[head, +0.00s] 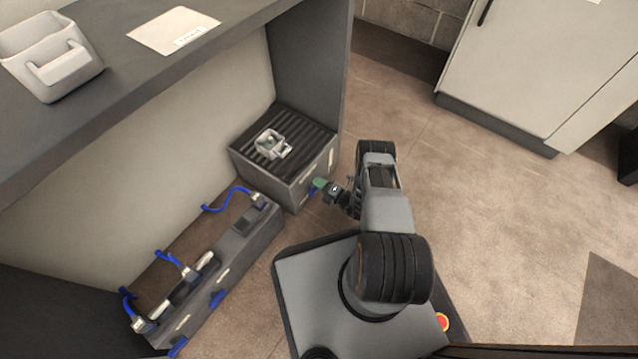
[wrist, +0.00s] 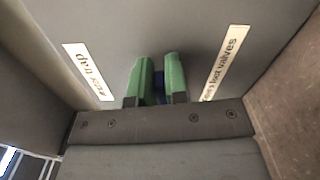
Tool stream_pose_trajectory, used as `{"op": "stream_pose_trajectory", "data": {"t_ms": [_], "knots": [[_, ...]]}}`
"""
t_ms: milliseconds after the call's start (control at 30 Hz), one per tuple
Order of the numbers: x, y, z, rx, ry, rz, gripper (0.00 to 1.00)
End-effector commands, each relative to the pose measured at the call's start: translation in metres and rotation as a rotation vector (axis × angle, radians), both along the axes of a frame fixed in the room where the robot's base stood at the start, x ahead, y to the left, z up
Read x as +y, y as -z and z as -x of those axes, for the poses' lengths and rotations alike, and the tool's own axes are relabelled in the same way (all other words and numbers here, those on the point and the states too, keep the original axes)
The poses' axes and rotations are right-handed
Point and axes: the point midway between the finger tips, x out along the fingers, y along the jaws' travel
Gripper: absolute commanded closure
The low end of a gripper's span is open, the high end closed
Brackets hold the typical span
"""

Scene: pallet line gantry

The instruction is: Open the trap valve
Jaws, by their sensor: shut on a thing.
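The trap valve shows as a small blue handle (wrist: 159,86) on the front of a grey box, mostly hidden between my fingers in the wrist view. A bit of its blue also shows in the head view (head: 312,191), low on the box front. My gripper (head: 320,184) has green fingertips and reaches the box from the right. In the wrist view my gripper (wrist: 158,75) has one green finger on each side of the blue handle and is shut on it. How far the handle is turned cannot be told.
The grey box (head: 304,186) has a ribbed top with a small metal cup (head: 270,144) on it. Left of it runs a grey manifold (head: 240,243) with blue hoses and handles. White labels (wrist: 88,70) flank the handle. Open floor lies right.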

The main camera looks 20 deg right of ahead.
Motion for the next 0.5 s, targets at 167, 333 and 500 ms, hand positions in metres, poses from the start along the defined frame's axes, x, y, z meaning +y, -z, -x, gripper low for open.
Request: {"op": "stream_pose_trajectory", "data": {"t_ms": [167,333,500], "knots": [[-0.0013,0.0039,0.0012,0.058,0.004,-0.075,1.00],[-0.0016,0.0053,0.0010,0.089,0.005,-0.121,1.00],[-0.0016,0.0060,0.0010,0.106,0.005,-0.143,1.00]]}}
